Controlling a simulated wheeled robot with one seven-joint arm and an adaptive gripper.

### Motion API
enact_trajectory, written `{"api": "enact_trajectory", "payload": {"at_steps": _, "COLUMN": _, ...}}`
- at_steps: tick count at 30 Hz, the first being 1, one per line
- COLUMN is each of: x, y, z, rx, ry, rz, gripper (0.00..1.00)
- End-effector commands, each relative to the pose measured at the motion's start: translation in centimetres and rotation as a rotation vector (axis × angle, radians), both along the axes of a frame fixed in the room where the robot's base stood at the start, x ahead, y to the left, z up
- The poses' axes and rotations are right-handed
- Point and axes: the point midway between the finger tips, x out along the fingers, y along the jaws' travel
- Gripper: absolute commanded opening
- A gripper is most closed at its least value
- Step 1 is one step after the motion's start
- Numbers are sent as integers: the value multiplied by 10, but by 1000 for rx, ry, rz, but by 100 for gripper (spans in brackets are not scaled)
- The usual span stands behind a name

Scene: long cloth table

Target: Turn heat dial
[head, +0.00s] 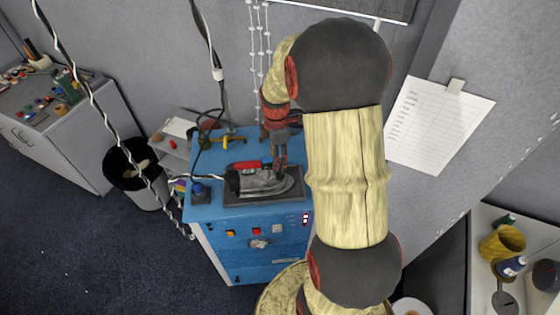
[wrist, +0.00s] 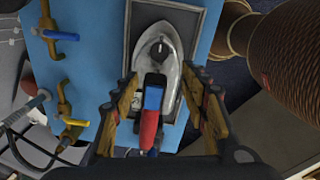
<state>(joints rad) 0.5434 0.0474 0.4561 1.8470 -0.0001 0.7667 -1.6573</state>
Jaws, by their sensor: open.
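A grey iron (head: 268,184) with a red and black handle lies flat on a dark rest plate (head: 234,198) on the blue cabinet top. In the wrist view the iron (wrist: 171,62) has its tip toward the top of the picture. Its dark round heat dial (wrist: 159,50) sits ahead of the handle (wrist: 150,115), with a small pale mark on it. My gripper (head: 281,160) is above the iron. In the wrist view my gripper (wrist: 160,78) is open, one finger on each side of the handle, tips a little short of the dial; I see no contact with the dial.
A bin (head: 150,197) stands on the floor.

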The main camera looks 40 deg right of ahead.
Motion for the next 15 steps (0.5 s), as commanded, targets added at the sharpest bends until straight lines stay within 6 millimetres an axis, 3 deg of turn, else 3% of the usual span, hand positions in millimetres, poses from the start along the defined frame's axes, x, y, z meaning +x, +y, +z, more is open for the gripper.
{"api": "enact_trajectory", "payload": {"at_steps": 8, "x": -3, "y": -15, "z": -18, "rx": 14, "ry": 25, "rz": 65, "gripper": 44}}
{"api": "enact_trajectory", "payload": {"at_steps": 15, "x": -3, "y": -15, "z": -53, "rx": 15, "ry": 25, "rz": 65, "gripper": 44}}
